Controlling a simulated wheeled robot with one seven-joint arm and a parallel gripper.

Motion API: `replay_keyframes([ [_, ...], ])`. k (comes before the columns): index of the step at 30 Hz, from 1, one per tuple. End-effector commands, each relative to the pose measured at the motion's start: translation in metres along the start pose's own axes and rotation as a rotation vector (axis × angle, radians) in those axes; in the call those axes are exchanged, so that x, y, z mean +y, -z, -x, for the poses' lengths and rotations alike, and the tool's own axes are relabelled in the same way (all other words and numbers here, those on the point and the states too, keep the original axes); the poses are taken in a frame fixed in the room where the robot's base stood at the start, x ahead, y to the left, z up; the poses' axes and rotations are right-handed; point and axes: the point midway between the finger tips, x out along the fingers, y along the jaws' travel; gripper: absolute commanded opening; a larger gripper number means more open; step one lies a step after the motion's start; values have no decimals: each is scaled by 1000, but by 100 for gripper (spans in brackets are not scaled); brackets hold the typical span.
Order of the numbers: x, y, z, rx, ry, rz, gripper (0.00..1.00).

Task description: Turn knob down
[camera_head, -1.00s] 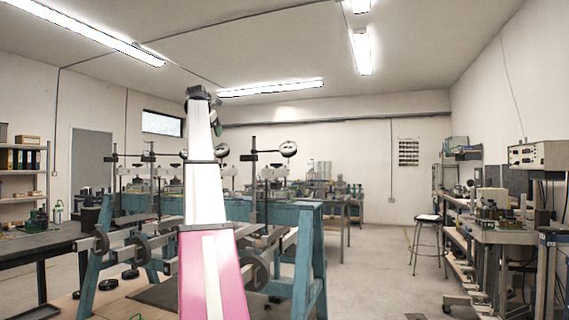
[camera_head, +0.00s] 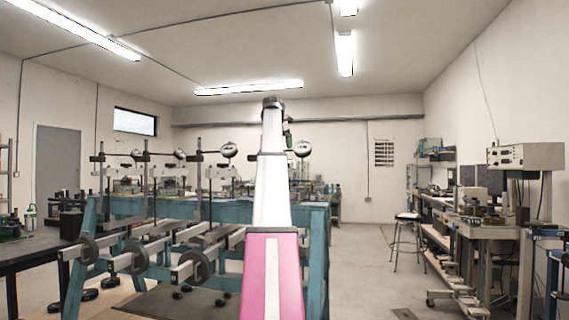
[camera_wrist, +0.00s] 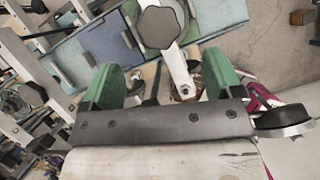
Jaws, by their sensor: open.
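In the wrist view a black lobed knob (camera_wrist: 160,27) sits on the end of a pale metal lever, just beyond my gripper (camera_wrist: 163,80). My gripper's two green fingers are spread wide, and the lever's lower end shows between them. The knob is beyond the fingertips, and no contact is visible. A second dark round knob or disc (camera_wrist: 283,117) shows at the right. In the head view my arm stands up in the middle and mostly hides my gripper. A round knob-like head (camera_head: 302,148) shows just right of the arm, and another (camera_head: 228,149) to its left.
A blue-green frame (camera_head: 318,250) with several levers and dark round weights (camera_head: 195,264) stands close in front, around my arm. A dark bench (camera_head: 35,247) is at the left.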

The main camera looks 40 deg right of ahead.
Motion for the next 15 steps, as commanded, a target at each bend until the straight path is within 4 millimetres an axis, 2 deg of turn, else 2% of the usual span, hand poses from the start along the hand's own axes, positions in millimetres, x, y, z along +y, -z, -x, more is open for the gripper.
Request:
replay_keyframes([
  [9,0,1,-57,-1,0,0,86],
  [15,0,0,-78,-1,0,0,86],
])
